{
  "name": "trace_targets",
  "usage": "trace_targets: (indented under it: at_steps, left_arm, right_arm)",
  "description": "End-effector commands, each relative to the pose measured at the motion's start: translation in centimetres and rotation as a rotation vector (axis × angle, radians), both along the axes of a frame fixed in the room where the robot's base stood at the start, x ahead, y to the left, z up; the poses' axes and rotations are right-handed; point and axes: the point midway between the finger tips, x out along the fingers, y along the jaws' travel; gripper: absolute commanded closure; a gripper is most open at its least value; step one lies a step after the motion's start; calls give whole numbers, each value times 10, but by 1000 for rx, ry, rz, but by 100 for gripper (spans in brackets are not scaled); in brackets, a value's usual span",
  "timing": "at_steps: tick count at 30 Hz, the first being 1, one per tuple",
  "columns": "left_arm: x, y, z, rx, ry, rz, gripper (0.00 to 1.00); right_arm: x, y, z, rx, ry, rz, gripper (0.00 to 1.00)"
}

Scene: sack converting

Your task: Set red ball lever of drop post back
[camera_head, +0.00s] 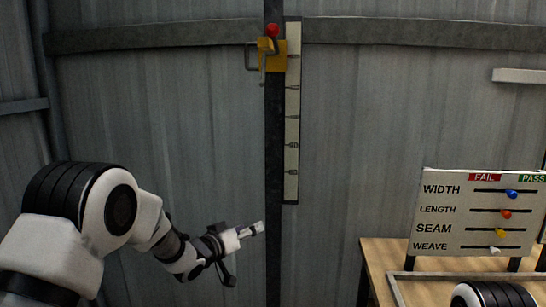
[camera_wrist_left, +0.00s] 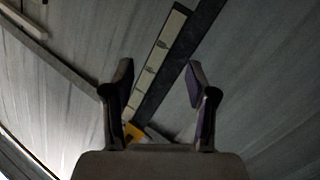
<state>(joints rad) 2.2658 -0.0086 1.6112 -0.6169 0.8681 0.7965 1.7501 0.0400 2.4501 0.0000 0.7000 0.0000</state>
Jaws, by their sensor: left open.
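The drop post (camera_head: 273,180) is a dark upright bar against the grey corrugated wall. Near its top is a yellow block (camera_head: 276,60) with a metal handle at its left side, and a red ball (camera_head: 272,30) shows just above it. My left gripper (camera_head: 258,228) is open and empty, low beside the post and well below the yellow block. In the left wrist view the post (camera_wrist_left: 180,70) runs slanted between the two spread fingers (camera_wrist_left: 160,85), and part of the yellow block (camera_wrist_left: 134,131) shows behind the left finger. My right gripper is out of view.
A pale marked scale strip (camera_head: 292,120) hangs along the post's right side. At right a wooden table (camera_head: 381,258) bears a white board (camera_head: 432,205) with WIDTH, LENGTH, SEAM and WEAVE sliders. The wall area left of the post is clear.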

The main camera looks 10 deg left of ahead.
Motion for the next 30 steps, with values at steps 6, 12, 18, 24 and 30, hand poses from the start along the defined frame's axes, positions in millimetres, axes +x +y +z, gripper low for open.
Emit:
trace_targets:
  at_steps: [6,12,18,24,30]
  left_arm:
    - [-2,-23,308,60,-447,-73,43]
    - [-51,-29,448,75,-633,-74,43]
    - [-46,-36,467,76,-651,-74,43]
    - [-15,-57,483,74,-650,-74,43]
    - [3,-68,488,75,-649,-73,43]
  right_arm:
    - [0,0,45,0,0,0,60]
    - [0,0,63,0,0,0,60]
    - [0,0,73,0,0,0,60]
    - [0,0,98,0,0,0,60]
    - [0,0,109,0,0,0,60]
